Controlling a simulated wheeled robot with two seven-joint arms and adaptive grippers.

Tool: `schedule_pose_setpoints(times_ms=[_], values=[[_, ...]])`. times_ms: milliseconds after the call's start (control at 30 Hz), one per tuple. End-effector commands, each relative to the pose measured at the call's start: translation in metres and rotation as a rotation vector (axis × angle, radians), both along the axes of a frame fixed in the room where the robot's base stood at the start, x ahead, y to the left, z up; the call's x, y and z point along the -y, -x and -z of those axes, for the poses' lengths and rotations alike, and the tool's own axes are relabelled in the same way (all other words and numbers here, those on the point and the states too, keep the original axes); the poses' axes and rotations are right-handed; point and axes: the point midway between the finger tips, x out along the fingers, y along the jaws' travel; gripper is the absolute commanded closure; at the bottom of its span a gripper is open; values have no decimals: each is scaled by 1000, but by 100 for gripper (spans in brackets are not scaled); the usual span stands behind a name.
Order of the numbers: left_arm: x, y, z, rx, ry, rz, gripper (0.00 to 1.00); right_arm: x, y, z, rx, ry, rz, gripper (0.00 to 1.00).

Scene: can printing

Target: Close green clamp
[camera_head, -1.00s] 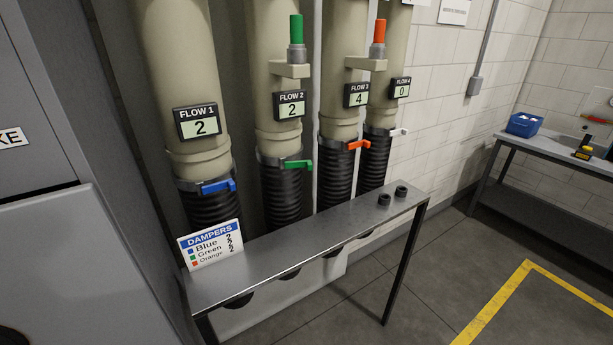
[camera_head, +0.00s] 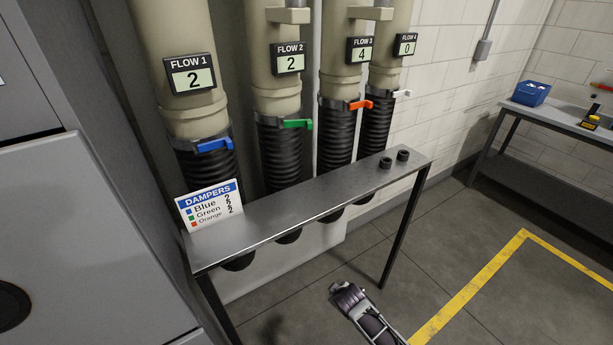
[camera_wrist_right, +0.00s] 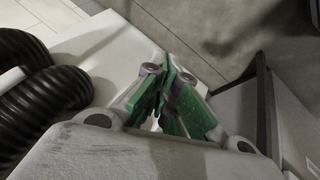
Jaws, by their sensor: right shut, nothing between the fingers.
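The green clamp (camera_head: 297,124) is a small lever on the metal collar of the second pipe, just below the FLOW 2 display (camera_head: 289,58), which reads 2. Its handle sticks out to the right of the pipe. My right gripper (camera_head: 344,291) is low in the head view, in front of the metal shelf and well below and apart from the clamp. In the right wrist view its green-padded fingers (camera_wrist_right: 172,100) are together and empty. The clamp cannot be made out in the wrist view. My left gripper is out of view.
A blue clamp (camera_head: 214,145), an orange clamp (camera_head: 360,105) and a white clamp (camera_head: 402,93) sit on neighbouring pipes. A metal shelf (camera_head: 300,209) stands before the pipes, with a DAMPERS sign (camera_head: 209,207) and two black knobs. Open floor lies to its right.

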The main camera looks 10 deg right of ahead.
Motion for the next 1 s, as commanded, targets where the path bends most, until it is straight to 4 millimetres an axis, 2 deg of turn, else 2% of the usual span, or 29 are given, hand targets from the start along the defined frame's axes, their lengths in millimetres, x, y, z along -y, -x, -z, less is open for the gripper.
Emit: schedule_pose_setpoints(times_ms=[100,400,600,900,1000], values=[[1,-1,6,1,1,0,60,-8,-17,-37,44,17,-24,100],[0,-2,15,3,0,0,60,-23,-38,-132,141,66,-75,100],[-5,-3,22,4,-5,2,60,-31,-40,-194,204,95,-101,100],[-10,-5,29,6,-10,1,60,-40,-30,-270,286,133,-135,100],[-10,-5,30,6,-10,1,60,-44,-32,-299,335,170,-164,100]])
